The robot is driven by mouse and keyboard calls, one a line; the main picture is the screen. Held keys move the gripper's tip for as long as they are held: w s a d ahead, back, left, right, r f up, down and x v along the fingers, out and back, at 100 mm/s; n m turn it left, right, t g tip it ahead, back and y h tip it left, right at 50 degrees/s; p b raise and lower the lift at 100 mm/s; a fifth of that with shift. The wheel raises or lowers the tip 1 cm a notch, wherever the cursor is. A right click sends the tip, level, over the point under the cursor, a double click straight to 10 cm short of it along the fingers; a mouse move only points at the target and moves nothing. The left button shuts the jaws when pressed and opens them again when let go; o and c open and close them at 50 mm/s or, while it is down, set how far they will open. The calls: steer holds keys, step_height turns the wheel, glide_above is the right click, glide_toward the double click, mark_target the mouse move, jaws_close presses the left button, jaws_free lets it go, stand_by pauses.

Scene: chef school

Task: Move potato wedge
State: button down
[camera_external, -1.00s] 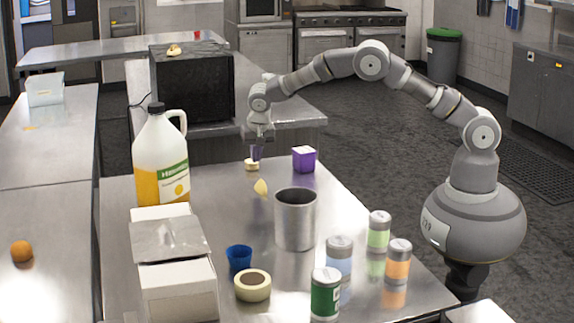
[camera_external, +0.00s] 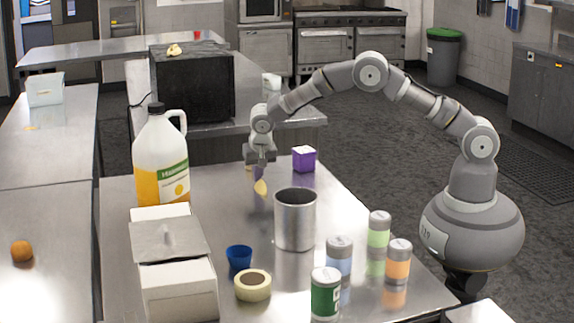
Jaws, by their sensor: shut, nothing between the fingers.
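A pale yellow potato wedge (camera_external: 261,188) is on the steel table, left of and behind a tall steel container (camera_external: 295,220). My gripper (camera_external: 258,173) points down just above and behind the wedge in the picture. It is shut and empty. I cannot tell whether its fingertips touch the wedge. A small pale round thing (camera_external: 248,168) is mostly hidden behind my gripper.
A purple box (camera_external: 303,160) stands to the right of my gripper. A large jug (camera_external: 161,165) and a white box (camera_external: 178,290) stand to the left. A blue cup (camera_external: 239,257), a tape roll (camera_external: 253,285) and several jars (camera_external: 339,256) are in front.

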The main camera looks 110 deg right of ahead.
mark_target(273, 205)
steer(key=a, duration=1.7)
steer(key=shift+b, duration=0.4)
